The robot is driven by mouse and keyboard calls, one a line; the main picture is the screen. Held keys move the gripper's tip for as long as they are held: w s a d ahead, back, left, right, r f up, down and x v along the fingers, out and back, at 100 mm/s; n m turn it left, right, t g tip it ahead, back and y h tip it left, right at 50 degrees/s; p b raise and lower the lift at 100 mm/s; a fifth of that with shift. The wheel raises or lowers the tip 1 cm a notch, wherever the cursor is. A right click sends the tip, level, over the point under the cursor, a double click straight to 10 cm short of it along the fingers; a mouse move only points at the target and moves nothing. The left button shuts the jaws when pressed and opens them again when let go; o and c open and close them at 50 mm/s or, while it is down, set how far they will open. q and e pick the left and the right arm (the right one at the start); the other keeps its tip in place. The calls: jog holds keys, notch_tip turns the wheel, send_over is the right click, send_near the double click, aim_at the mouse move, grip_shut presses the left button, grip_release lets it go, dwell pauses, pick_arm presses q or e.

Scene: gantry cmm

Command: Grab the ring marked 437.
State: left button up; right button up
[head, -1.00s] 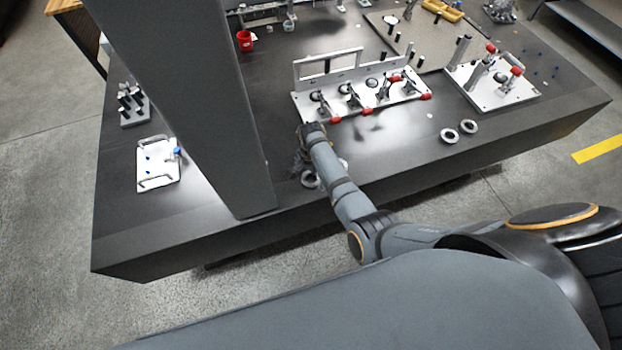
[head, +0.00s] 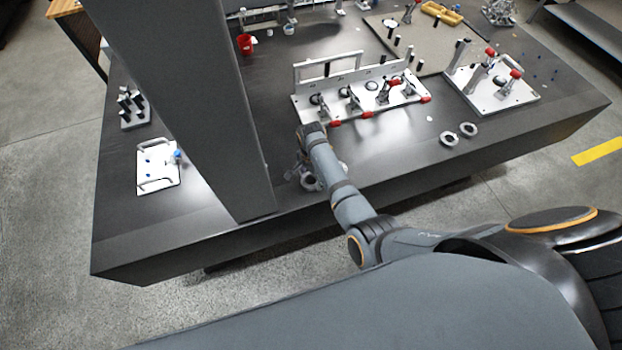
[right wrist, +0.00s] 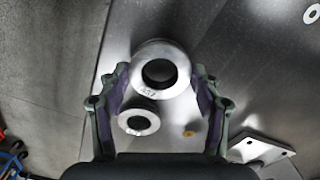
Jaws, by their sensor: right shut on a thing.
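In the right wrist view a large silver ring (right wrist: 165,50) lies between the two fingers of my right gripper (right wrist: 161,72). A dark mark on its near rim seems to read 437, upside down. The fingers are shut on this ring from both sides. A smaller ring (right wrist: 124,123) is just below it in that view, between the fingers but nearer the palm. In the head view my right gripper (head: 300,171) is low by the table's front edge, with a ring (head: 310,186) showing beside it; the arm partly hides this spot. My left gripper is not in view.
A dark upright column (head: 185,90) stands left of the gripper. A clamp fixture plate (head: 345,112) lies behind it. Two more rings, a left one (head: 443,139) and a right one (head: 475,130), lie to the right. A white tray (head: 156,184) is at far left.

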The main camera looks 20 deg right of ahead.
notch_tip(320, 180, up, 2)
jog(key=shift+r, duration=0.1)
jog(key=s+d+r, duration=0.9)
jog(key=s, duration=0.2)
jog(key=shift+r, duration=0.35)
